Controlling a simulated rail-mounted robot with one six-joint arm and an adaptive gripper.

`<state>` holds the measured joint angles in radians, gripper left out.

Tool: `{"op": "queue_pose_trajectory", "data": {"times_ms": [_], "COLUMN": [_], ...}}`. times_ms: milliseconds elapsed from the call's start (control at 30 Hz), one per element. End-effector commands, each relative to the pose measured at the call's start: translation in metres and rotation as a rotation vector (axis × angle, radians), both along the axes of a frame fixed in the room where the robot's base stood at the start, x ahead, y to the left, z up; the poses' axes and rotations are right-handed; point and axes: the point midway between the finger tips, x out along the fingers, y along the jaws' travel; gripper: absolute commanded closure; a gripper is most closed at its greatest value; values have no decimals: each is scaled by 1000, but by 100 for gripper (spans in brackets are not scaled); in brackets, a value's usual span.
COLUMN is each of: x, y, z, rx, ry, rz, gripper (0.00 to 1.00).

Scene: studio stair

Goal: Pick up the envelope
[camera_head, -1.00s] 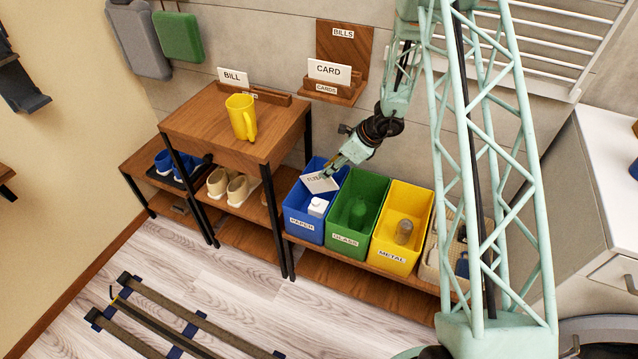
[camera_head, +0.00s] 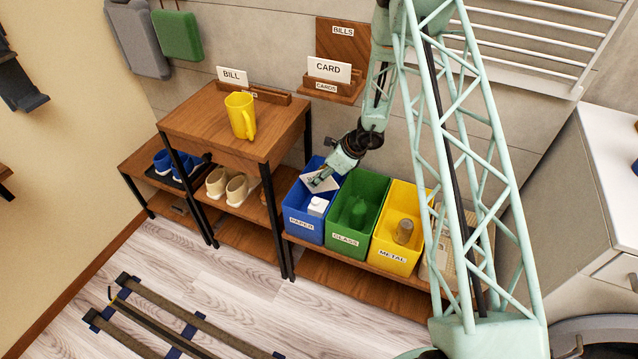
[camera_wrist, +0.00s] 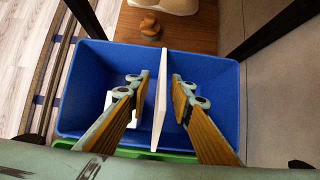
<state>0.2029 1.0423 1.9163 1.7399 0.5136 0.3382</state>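A flat white envelope-like piece (camera_head: 314,184) leans in the blue PAPER bin (camera_head: 303,226). Its print is too small to read for sure. In the wrist view, the white piece (camera_wrist: 161,105) stands nearly edge-on between my fingers. My gripper (camera_head: 326,180) reaches down into the bin from above. In the wrist view, my gripper (camera_wrist: 161,82) is open, with one finger on each side of the piece. A gap shows on the left side; the right finger is closer. Two other white pieces, marked BILL (camera_head: 231,76) and CARD (camera_head: 329,70), stand in holders.
A white carton (camera_head: 317,206) lies in the same bin. The green GLASS bin (camera_head: 346,239) and yellow METAL bin (camera_head: 392,256) stand to the right. A wooden cabinet (camera_head: 210,118) with a yellow mug (camera_head: 240,115) stands left. Shoes (camera_head: 229,186) sit on the shelf.

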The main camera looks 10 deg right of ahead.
Motion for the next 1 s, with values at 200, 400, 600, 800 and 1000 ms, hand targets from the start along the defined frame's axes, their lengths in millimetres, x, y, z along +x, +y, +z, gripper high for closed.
{"op": "queue_pose_trajectory", "data": {"times_ms": [200, 400, 600, 800, 1000], "x": [0, 1, 6, 15, 20], "y": [0, 1, 8, 18, 23], "z": [0, -2, -13, -30, -41], "rx": [0, 0, 1, -1, 0], "ry": [0, 0, 1, 1, 0], "rz": [0, 0, 1, 1, 0], "gripper": [79, 79, 79, 79, 79]}}
